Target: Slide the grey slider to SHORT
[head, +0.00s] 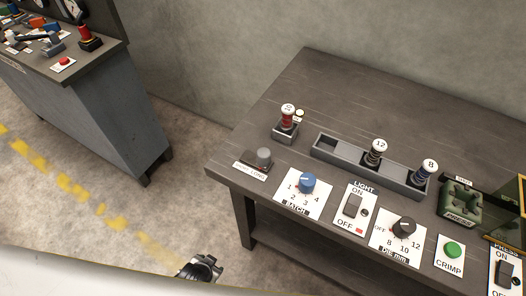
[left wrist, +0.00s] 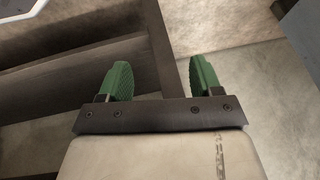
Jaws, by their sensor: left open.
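The grey slider (head: 264,155) is a rounded grey knob on a small dark plate at the table's left front corner. A white label (head: 251,170) with small, blurred SHORT and LONG lettering lies along its front. The knob sits toward the right, LONG end. My left gripper (head: 203,268) is low in front of the table, well below and left of the slider. In the left wrist view its two green fingers (left wrist: 161,80) are apart with nothing between them. My right gripper is not in view.
Right of the slider are a blue dial (head: 308,182), a light switch (head: 352,205) and a dark dial (head: 404,226). Behind stand a red spool (head: 288,119) and a grey tray (head: 336,158) with two spools. The table's front edge lies between gripper and slider.

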